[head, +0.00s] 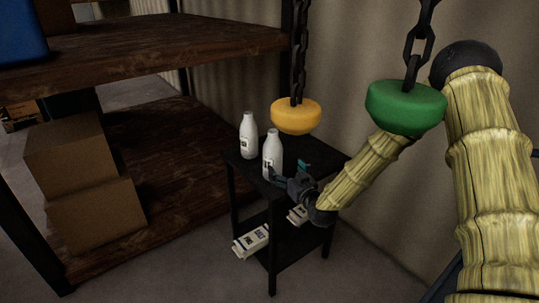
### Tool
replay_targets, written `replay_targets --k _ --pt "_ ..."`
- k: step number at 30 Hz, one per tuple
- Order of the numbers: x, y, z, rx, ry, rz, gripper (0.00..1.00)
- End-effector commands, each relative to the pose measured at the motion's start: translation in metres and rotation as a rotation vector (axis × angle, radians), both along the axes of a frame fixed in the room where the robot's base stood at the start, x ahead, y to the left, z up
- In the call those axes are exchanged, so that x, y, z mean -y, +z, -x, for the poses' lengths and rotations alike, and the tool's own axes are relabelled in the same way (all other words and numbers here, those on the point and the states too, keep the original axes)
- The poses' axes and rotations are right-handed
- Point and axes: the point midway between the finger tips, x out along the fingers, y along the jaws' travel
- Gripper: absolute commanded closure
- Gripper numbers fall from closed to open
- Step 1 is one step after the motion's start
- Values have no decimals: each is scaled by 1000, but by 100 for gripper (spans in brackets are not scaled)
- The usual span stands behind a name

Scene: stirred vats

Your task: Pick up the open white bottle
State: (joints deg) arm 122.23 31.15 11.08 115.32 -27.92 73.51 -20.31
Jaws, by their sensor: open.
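Two white bottles stand upright on a small black table (310,157) in the head view. The left bottle (248,137) is slightly farther back, and the right bottle (272,150) is nearer. Both have a small dark label; the tops are too small to tell which one is open. My gripper (284,169) is open at the table top, at the lower right of the right bottle. One finger overlaps the base of that bottle in the picture. I cannot tell whether it touches. Nothing is seen held.
A yellow disc (295,117) and a green disc (408,109) hang on chains above the table and my arm. Cartons (251,241) lie on the table's lower shelf. A wooden rack (165,165) with cardboard boxes (95,214) stands at left.

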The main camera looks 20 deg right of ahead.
Motion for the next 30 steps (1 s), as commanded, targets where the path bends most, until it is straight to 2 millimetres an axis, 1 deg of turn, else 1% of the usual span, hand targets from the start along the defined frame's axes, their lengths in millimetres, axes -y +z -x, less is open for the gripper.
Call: replay_targets --k 6,9,17,24,27,30 --pt "-7 -3 -34 -2 4 -1 8" --pt "-10 -6 -47 -6 4 0 8" --pt "-9 -6 -62 -8 0 -1 8" --pt "-14 -5 -93 -7 -2 0 8" --pt "-15 -6 -101 -8 -1 0 8" --pt "-16 -6 -105 -7 -1 -1 8"
